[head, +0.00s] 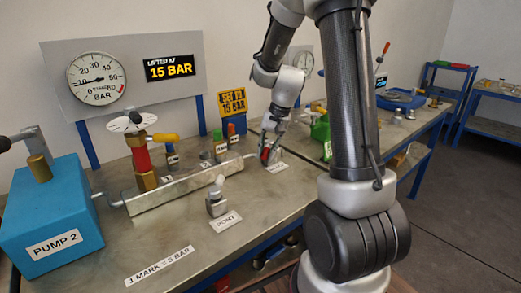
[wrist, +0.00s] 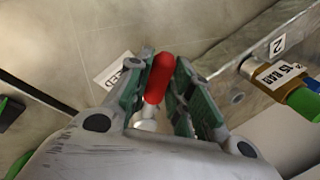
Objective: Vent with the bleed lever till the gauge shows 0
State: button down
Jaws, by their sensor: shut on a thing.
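The bleed lever has a red handle (wrist: 159,80), upright between the fingers of my gripper (wrist: 160,72) in the wrist view. A pale stem shows below it, and a partly hidden label ending in "EED" (wrist: 119,70) lies beside it. In the head view my gripper (head: 268,152) is down at the bench past the manifold's right end, with a little red of the lever (head: 265,156) showing. The round BAR gauge (head: 92,75) on the back panel has its needle pointing left and slightly down, low on the scale; the exact reading is too small to tell.
A display (head: 169,68) reads "LIFTED AT 15 BAR". The metal manifold (head: 190,184) carries several valves, one labelled 15 BAR (wrist: 277,76). A blue PUMP 2 (head: 50,215) stands left. The front bench is mostly clear.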

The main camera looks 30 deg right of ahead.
jog(key=s+d+n+g, duration=0.1)
jog(key=d+n+g, duration=0.1)
jog(key=d+n, duration=0.5)
jog(key=shift+s+n+g+y, duration=0.15)
jog(key=shift+n+g+y, duration=0.2)
jog(key=shift+n, duration=1.25)
jog(key=c, duration=1.3)
grip_release()
jog(key=shift+o, duration=0.2)
jog(key=v, duration=1.2)
